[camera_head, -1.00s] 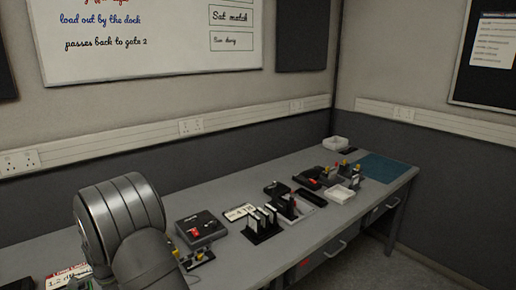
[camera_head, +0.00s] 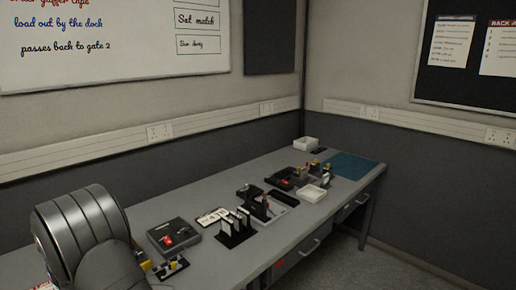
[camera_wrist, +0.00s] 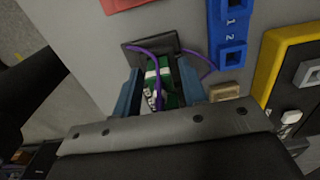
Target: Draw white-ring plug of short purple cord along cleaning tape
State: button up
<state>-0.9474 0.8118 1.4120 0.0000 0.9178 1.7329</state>
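In the wrist view, my gripper (camera_wrist: 162,78) has its two blue-grey fingers on either side of a green piece with white parts (camera_wrist: 168,92). I cannot tell whether the fingers press on it. A thin purple cord (camera_wrist: 145,51) loops over a dark flat pad (camera_wrist: 146,45) and runs down between the fingers. More purple cord shows to the right of the fingers. I cannot make out a white-ring plug for certain, nor tell which part is the cleaning tape. In the head view my arm hides the gripper and the cord.
In the wrist view, a blue block with sockets marked 1 and 2 (camera_wrist: 229,36) and a yellow-edged dark box (camera_wrist: 262,72) stand at right. A tan block (camera_wrist: 225,91) lies near the right finger.

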grip_shut()
jog(key=shift+r, duration=0.15)
jog(key=shift+r, duration=2.15)
jog(key=shift+a, duration=0.1)
